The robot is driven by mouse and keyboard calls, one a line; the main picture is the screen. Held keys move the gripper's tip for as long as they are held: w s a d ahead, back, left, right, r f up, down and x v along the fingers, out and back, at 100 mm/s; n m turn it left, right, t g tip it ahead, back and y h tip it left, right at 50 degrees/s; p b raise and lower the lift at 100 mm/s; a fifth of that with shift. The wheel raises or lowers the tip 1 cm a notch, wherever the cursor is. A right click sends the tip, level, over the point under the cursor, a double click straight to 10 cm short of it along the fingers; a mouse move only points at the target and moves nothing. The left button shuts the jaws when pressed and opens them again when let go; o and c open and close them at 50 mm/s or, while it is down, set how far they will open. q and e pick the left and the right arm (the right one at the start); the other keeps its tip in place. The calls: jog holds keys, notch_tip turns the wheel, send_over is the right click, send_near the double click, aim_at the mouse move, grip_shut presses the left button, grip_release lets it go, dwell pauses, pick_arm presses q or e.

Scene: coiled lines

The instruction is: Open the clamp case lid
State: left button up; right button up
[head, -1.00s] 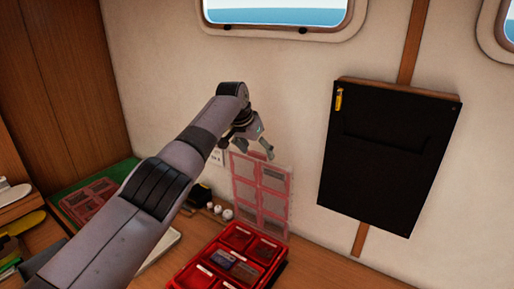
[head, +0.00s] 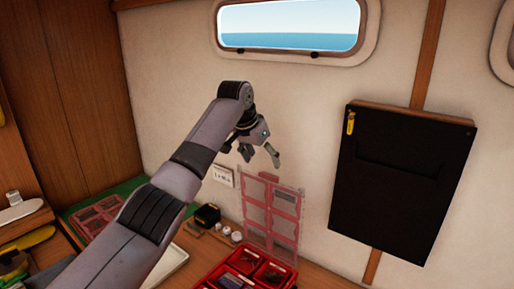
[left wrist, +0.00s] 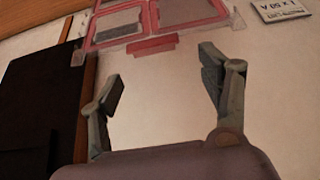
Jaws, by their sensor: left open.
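The red clamp case (head: 228,272) sits on the wooden counter at the bottom of the head view, cut off by the frame edge. Its clear lid with red bars (head: 286,211) stands upright behind it, close to the wall. The lid also shows in the left wrist view (left wrist: 187,26), with a red tab on its edge. My left gripper (head: 260,157) is open and empty, just above the lid's top edge and apart from it. Its spread fingers (left wrist: 160,82) have only the wall between them in the left wrist view. My right gripper is not in view.
Another red-barred case (head: 97,212) lies on a green mat at the left, partly behind my arm. A black pouch (head: 402,180) hangs on the wall at the right. A white label (head: 223,176) is on the wall. Small white knobs and a dark tape measure (head: 207,214) lie near the case.

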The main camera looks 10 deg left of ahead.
pick_arm(q)
jog(key=v, duration=0.5)
jog(key=shift+a, duration=0.1)
